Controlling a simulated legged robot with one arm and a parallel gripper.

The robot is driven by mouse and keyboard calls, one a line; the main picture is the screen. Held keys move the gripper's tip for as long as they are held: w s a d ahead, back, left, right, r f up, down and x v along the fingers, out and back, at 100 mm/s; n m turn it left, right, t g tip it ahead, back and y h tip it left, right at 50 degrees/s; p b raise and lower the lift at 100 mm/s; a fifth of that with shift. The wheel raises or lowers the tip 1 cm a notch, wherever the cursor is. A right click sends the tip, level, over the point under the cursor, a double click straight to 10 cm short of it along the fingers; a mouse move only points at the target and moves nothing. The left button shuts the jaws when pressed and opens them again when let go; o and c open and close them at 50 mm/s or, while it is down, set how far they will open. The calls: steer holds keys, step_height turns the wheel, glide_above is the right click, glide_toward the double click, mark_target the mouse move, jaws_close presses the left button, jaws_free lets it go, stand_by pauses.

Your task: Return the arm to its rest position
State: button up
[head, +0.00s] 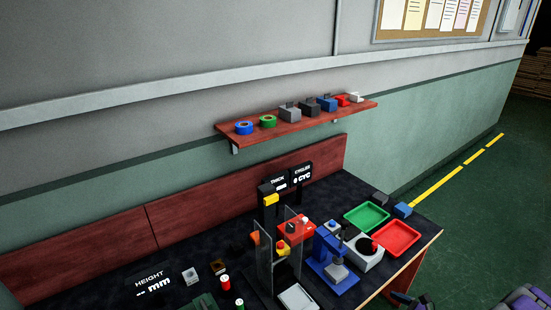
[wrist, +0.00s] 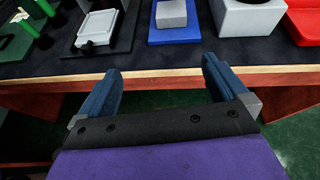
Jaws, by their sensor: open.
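My gripper (wrist: 161,88) fills the lower part of the wrist view. Its two blue fingers stand wide apart with nothing between them. In that view it is in front of the table's wooden front edge (wrist: 160,74), apart from the items on the tabletop.
The dark table carries a blue press (head: 325,255), a green tray (head: 366,216), a red tray (head: 396,237) and a height display (head: 152,283). A red shelf (head: 305,124) with small items hangs on the wall. Green floor (head: 475,235) lies clear to the right.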

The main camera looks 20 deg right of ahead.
steer(key=w+a+r+n+g+y, duration=0.2)
steer(key=w+a+r+n, duration=0.15)
steer(key=a+r, duration=0.3)
steer(key=w+a+r+n+g+y, duration=0.25)
steer(key=a+r+n, duration=0.25)
steer(key=a, duration=0.3)
steer(key=s+a+r+n+g, duration=0.35)
steer(key=a+r+n, duration=0.2)
steer(key=a, duration=0.45)
steer(key=s+a+r+n+g, duration=0.2)
steer(key=a+r+n+g, duration=0.3)
steer(key=a, duration=0.4)
steer(key=s+a+r+n+h, duration=0.1)
steer(key=s+r+n+h, duration=0.1)
steer(key=s, duration=0.4)
steer(key=s+a+r+n+h, duration=0.2)
steer(key=s+r+n+h, duration=0.1)
steer(key=s+n, duration=0.3)
steer(key=s+a+r+n+g+h, duration=0.1)
steer(key=s+a+r+n+h, duration=0.1)
steer(key=s, duration=0.5)
steer(key=shift+s+r+n+h, duration=0.25)
steer(key=shift+r+n+h, duration=0.45)
steer(key=shift+n+h, duration=0.5)
